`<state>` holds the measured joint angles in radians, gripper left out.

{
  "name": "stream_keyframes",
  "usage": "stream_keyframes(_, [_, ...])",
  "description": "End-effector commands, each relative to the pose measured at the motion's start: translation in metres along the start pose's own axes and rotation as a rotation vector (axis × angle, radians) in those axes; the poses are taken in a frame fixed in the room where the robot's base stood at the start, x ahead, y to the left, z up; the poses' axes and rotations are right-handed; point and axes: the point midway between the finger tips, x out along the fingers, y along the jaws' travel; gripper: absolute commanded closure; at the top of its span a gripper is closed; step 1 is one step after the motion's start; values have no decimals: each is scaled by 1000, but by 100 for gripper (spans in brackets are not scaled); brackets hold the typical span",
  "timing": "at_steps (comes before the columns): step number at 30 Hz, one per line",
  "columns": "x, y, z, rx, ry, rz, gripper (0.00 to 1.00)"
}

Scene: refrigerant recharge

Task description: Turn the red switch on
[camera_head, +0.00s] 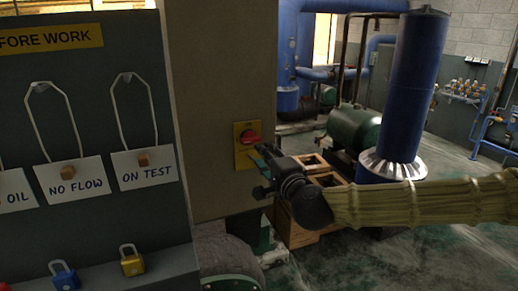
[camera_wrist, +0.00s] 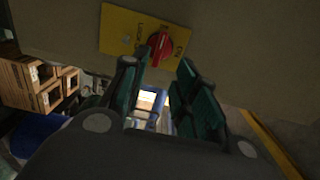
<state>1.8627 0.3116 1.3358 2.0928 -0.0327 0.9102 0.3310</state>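The red switch (camera_head: 249,137) is a round red knob on a yellow plate (camera_head: 241,159), fixed to the side of a tan cabinet. In the wrist view the red switch (camera_wrist: 158,42) sits on its yellow plate (camera_wrist: 119,28), just beyond my fingertips, with partly legible lettering on either side. My gripper (camera_head: 262,158) is close to the plate, just below the knob in the head view. In the wrist view my gripper (camera_wrist: 160,72) has its two dark green fingers apart, with a gap between them and nothing held. I cannot tell whether a fingertip touches the plate.
A board with hanging tags (camera_head: 75,187) and padlocks (camera_head: 132,262) stands at the left. Wooden crates (camera_head: 297,236) are below my gripper. A blue column (camera_head: 412,90) and a green tank (camera_head: 353,128) stand behind. Open floor (camera_head: 460,250) lies at the right.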

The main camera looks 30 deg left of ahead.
Motion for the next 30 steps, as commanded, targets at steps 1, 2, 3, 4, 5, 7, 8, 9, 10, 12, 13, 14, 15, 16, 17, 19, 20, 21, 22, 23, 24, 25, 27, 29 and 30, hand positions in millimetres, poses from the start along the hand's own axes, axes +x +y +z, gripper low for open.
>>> stream_keyframes(1, [4, 0, 0, 0, 0, 0, 71])
stream_keyframes(2, [7, 0, 0, 0, 0, 0, 71])
stream_keyframes(3, [11, 0, 1, 0, 0, 0, 71])
stream_keyframes(4, [13, 0, 1, 0, 0, 1, 71])
stream_keyframes(5, [16, 0, 1, 0, 0, 1, 71])
stream_keyframes(7, [22, 0, 0, 1, 1, 1, 71])
stream_keyframes(8, [25, 0, 0, 1, 1, 1, 71])
stream_keyframes(9, [28, 0, 0, 1, 0, 1, 71])
stream_keyframes(10, [31, 0, 0, 1, 0, 1, 71])
stream_keyframes(12, [38, 0, 1, 1, -1, 1, 71])
stream_keyframes(13, [40, 0, 1, 0, -1, 1, 71])
stream_keyframes(14, [43, 0, 0, 0, 0, 1, 71])
stream_keyframes(15, [47, 0, 0, 0, 1, 1, 71])
stream_keyframes(16, [49, 0, 0, 0, 1, 1, 71])
stream_keyframes(17, [52, 0, 0, 0, 0, 1, 71])
stream_keyframes(19, [58, 0, 0, 0, 0, 2, 71])
stream_keyframes(20, [61, 0, 0, 0, 0, 2, 71])
stream_keyframes(21, [65, 1, 1, 0, 0, 2, 71])
stream_keyframes(22, [67, 1, 0, 0, 0, 2, 71])
stream_keyframes(23, [70, 1, 0, 0, 0, 2, 71])
stream_keyframes(24, [74, 0, 0, 0, 1, 2, 71])
stream_keyframes(25, [76, 0, 0, 0, 0, 2, 71])
stream_keyframes(27, [83, 0, 0, 0, 1, 2, 71])
stream_keyframes(29, [86, 1, 0, 0, 1, 2, 72])
stream_keyframes(30, [85, 1, 0, 0, 0, 1, 80])
